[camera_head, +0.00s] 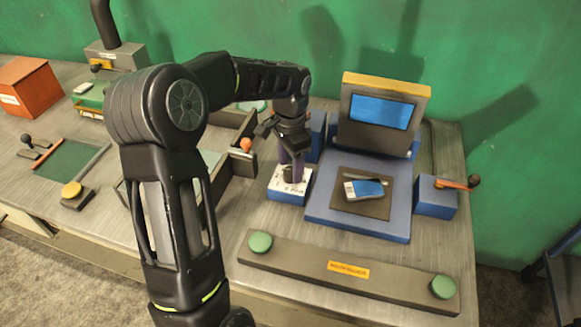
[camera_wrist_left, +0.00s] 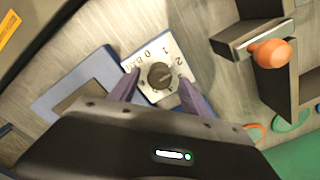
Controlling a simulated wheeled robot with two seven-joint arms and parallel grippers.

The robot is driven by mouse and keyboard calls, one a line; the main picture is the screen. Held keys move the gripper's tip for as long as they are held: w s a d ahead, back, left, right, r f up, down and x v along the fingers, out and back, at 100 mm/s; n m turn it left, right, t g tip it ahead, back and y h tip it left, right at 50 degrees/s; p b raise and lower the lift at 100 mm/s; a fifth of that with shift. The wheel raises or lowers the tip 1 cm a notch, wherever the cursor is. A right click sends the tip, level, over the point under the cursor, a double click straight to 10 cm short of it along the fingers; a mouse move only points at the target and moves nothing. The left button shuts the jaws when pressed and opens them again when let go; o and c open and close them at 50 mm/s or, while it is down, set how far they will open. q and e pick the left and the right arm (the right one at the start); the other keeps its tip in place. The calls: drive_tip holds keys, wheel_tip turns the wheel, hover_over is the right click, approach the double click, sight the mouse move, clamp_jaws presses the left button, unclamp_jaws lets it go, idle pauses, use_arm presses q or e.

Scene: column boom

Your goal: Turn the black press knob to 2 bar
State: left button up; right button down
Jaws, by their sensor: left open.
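The black press knob (camera_wrist_left: 160,75) sits on a white dial plate (camera_wrist_left: 179,53) marked with numbers and BAR in the left wrist view. I cannot tell which mark it points at. In the head view the dial plate (camera_head: 281,184) tops a small blue box (camera_head: 287,197) left of the press (camera_head: 335,215). The knob is mostly hidden there by the gripper. My left gripper (camera_head: 291,172) points down over the dial. Its two fingers (camera_wrist_left: 159,82) are open, one on each side of the knob, and I cannot tell whether they touch it. My right gripper is not in view.
A drawer with an orange knob (camera_head: 246,145) stands left of the dial. A blue box with an orange lever (camera_head: 458,184) is right of the press. A bar with two green buttons (camera_head: 260,242) lies along the front. An orange box (camera_head: 29,87) stands far left.

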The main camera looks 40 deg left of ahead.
sight(290, 170)
use_arm(q)
wheel_tip(290, 170, up, 7)
drive_tip(key=shift+f+b, duration=0.1)
drive_tip(key=shift+b, duration=0.25)
idle(0.4)
